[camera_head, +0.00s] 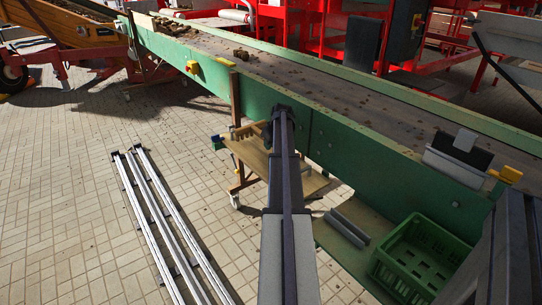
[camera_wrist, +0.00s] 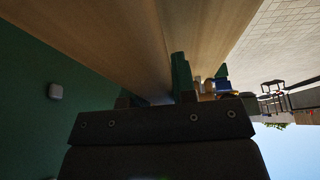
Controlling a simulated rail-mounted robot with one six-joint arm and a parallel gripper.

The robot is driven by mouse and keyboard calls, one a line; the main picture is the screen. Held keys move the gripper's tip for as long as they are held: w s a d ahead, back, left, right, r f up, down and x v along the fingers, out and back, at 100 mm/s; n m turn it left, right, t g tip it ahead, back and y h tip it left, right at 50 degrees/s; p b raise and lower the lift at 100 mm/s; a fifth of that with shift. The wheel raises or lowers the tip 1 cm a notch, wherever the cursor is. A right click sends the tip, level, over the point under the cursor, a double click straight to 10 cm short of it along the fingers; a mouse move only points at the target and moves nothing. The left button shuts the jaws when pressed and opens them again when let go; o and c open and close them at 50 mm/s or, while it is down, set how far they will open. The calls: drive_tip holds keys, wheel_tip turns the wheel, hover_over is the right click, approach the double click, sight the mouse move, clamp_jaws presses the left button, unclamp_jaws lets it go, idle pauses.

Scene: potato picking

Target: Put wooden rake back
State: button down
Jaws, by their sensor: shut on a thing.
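My gripper (camera_head: 281,112) is at the far end of my arm, over a wooden cart (camera_head: 312,184) beside the green conveyor side. A toothed wooden piece, which looks like the wooden rake (camera_head: 249,130), shows just left of the gripper above the cart. My arm hides part of both. In the wrist view, which is upside down, the dark jaws of my gripper (camera_wrist: 155,100) are shut on the rake. Their grip point is dark and hard to make out. Broad wooden surfaces fill the upper middle, and I cannot tell which part is rake or cart.
The green conveyor (camera_head: 335,129) runs diagonally behind the cart. A green crate (camera_head: 383,270) sits at lower right. Metal rails (camera_head: 160,214) lie on the tiled floor (camera_head: 60,190) at left, with free floor around them. Small blue and yellow items (camera_wrist: 225,85) show in the wrist view.

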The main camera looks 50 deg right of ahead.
wheel_tip(320, 180, down, 3)
drive_tip(key=shift+f+b, duration=0.1)
drive_tip(key=shift+b, duration=0.6)
drive_tip(key=shift+r, duration=0.3)
drive_tip(key=shift+f, duration=0.15)
drive_tip(key=c, duration=0.9)
unclamp_jaws()
drive_tip(key=shift+s+r+p, duration=0.1)
drive_tip(key=shift+r+p, duration=0.4)
drive_tip(key=shift+p, duration=0.05)
drive_tip(key=p+v, duration=1)
drive_tip(key=v, duration=0.1)
drive_tip(key=shift+s+r+p, duration=0.1)
drive_tip(key=shift+r+p, duration=0.25)
drive_tip(key=shift+f, duration=0.2)
